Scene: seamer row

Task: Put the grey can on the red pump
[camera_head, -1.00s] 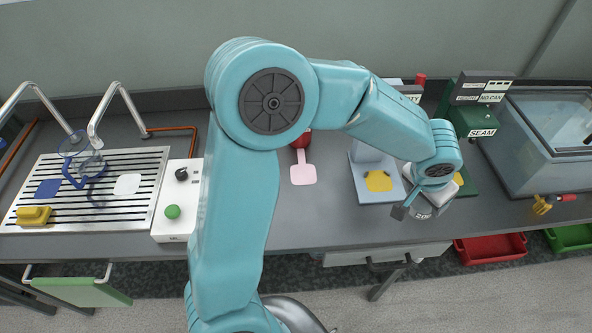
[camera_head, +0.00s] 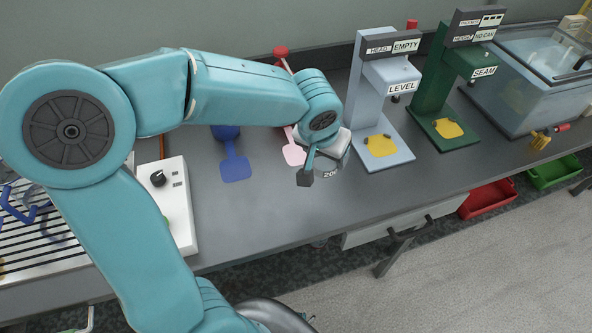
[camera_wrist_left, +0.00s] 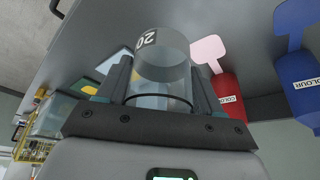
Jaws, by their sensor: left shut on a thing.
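My left gripper (camera_head: 316,168) is shut on the grey can (camera_head: 331,170), which has a dark number label. The can also shows between the fingers in the left wrist view (camera_wrist_left: 162,60). It is just right of and in front of the red pump's pink plate (camera_head: 293,149), not on it. The red pump (camera_head: 281,52) is mostly hidden behind my left arm, with its red top showing. Its red body (camera_wrist_left: 226,90) shows in the wrist view, right of the can. I cannot tell the can's height above the counter. My right gripper is not in view.
The blue pump (camera_head: 225,132) with its blue plate (camera_head: 236,168) stands left of the red one. The pale LEVEL stand (camera_head: 376,85) is close right of the can, with the green SEAM stand (camera_head: 430,88) beyond. The counter's front middle (camera_head: 270,215) is clear.

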